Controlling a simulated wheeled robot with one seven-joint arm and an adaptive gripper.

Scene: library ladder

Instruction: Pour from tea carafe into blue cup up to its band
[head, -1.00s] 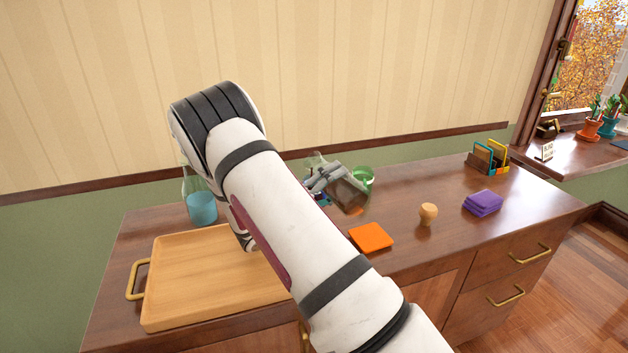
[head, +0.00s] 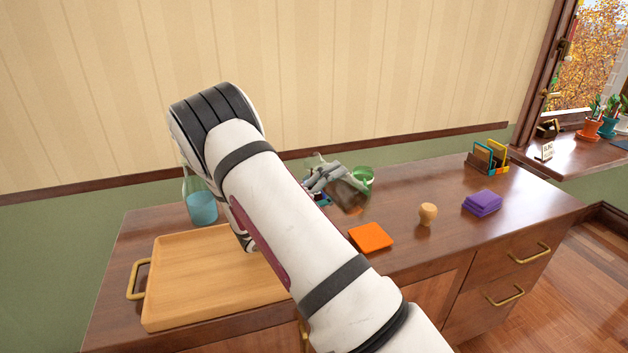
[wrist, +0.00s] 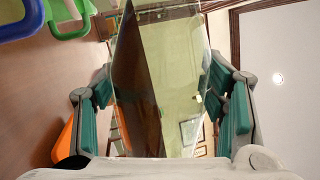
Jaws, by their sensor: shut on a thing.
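My gripper (head: 328,180) is shut on the tea carafe (head: 350,198), a clear glass vessel with dark tea, over the back of the desk. The wrist view shows the carafe (wrist: 165,75) between the teal finger pads, strongly tilted, with the tea along its left side. A green cup (head: 363,174) stands close behind it. In the wrist view, a green loop (wrist: 72,20) and a blue-violet rounded piece (wrist: 14,20) show at top left. The blue piece may be the blue cup; its band and fill level are hidden. No stream is clearly visible.
A wooden tray (head: 205,285) and a bottle with blue liquid (head: 202,207) are at left. An orange coaster (head: 371,237), wooden knob (head: 428,214), purple stack (head: 482,202) and letter holder (head: 488,157) are to the right. The front right desk is mostly free.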

